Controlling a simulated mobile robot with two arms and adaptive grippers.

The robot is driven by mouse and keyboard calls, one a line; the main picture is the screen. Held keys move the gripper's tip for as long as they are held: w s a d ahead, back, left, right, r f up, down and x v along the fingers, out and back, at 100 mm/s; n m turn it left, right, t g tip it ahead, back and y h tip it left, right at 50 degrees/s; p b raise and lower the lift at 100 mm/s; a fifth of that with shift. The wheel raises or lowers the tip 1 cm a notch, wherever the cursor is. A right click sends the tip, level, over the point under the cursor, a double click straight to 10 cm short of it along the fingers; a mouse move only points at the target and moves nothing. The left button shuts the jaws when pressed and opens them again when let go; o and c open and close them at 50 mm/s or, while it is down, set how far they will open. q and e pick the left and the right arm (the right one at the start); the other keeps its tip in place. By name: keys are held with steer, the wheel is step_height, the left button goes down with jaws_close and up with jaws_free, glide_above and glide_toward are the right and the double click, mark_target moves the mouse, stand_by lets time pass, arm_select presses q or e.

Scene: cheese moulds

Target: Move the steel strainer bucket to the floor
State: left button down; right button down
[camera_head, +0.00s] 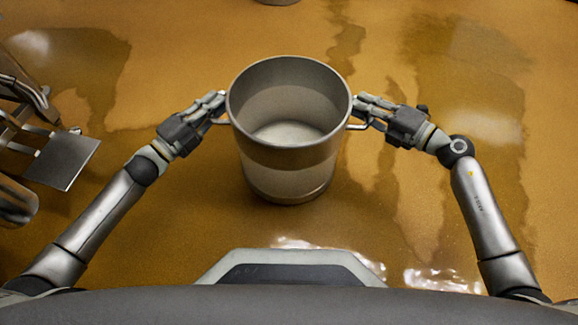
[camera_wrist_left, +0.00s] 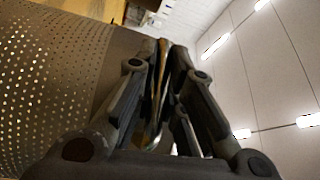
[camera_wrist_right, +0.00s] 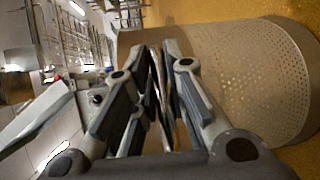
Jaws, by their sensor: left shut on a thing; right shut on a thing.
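The steel strainer bucket (camera_head: 290,165) is upright between my two grippers in the head view, its open top toward me and its inside empty. Its perforated wall shows in the left wrist view (camera_wrist_left: 45,75) and the right wrist view (camera_wrist_right: 250,80). My left gripper (camera_head: 219,107) is shut on the handle at the bucket's left side. My right gripper (camera_head: 358,111) is shut on the handle at its right side. The wrist views show the fingers closed together on each handle. Whether the bucket's base touches the floor (camera_head: 400,210) cannot be told.
The floor is wet, brown and glossy, with free room around the bucket. A metal rack or cart with a flat steel plate (camera_head: 64,160) stands at the left edge. Part of a round object (camera_head: 279,1) shows at the top edge.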

arm_select(q)
steer(key=shift+w+f, duration=0.1)
steer(key=shift+f, duration=0.05)
arm_select(e)
steer(key=shift+w+d+f, duration=0.1)
steer(key=shift+f, duration=0.2)
arm_select(q)
steer(key=c, duration=1.5)
jaws_free()
arm_select(e)
steer(key=c, duration=1.5)
jaws_free()
steer(key=shift+o, duration=0.2)
arm_select(q)
steer(key=shift+f, duration=0.1)
steer(key=v, duration=1.2)
arm_select(e)
steer(key=v, duration=1.2)
